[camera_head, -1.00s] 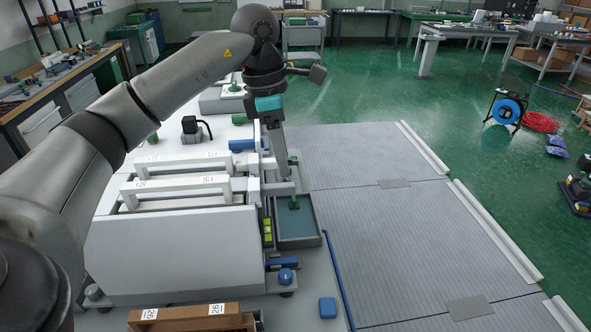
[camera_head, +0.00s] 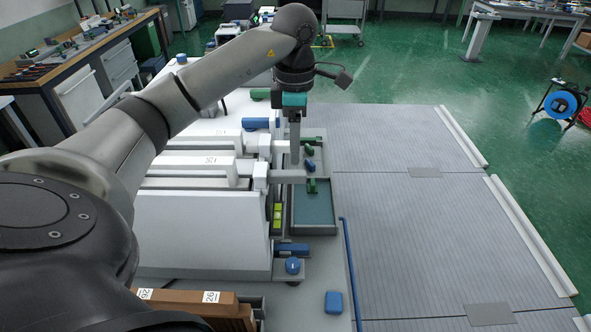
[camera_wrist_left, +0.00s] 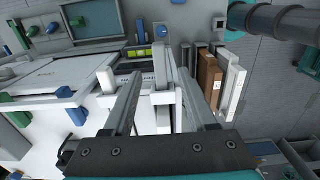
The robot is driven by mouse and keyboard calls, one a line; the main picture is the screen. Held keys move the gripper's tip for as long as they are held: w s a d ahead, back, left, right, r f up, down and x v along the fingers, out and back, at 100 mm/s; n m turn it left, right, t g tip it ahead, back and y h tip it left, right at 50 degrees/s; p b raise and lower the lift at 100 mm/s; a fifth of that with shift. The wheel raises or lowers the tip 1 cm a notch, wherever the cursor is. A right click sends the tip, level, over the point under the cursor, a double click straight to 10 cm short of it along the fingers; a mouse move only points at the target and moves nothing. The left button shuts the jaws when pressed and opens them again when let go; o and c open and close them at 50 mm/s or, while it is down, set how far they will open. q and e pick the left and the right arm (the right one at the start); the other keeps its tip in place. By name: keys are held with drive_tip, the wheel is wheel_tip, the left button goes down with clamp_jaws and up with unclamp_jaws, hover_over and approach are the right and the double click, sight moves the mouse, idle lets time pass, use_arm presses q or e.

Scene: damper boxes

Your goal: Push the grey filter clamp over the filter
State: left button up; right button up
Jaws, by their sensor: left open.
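The grey-white clamp parts (camera_head: 262,176) sit at the right ends of the white filter housings (camera_head: 200,225), beside a grey tray (camera_head: 316,215). I cannot tell for sure which part is the filter clamp. White bars lie on top of the housings; the filter itself is not clearly seen. My left gripper (camera_head: 294,160) points down just right of the clamp parts, over the tray's left side. In the left wrist view my left gripper (camera_wrist_left: 158,78) is open, its fingers on either side of a pale upright block (camera_wrist_left: 161,98). Contact cannot be told. My right gripper is out of view.
Brown labelled pieces (camera_head: 190,302) stand at the front. A blue knob (camera_head: 292,266) and a blue block (camera_head: 333,302) lie near the tray. Small green and blue parts (camera_head: 311,186) are in the tray. Ribbed grey panels (camera_head: 410,220) to the right are clear.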

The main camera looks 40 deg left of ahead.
sight(296, 173)
use_arm(q)
wheel_tip(296, 173, down, 7)
drive_tip(key=shift+f+p, duration=0.1)
drive_tip(key=shift+p, duration=0.35)
clamp_jaws()
idle(0.3)
idle(1.0)
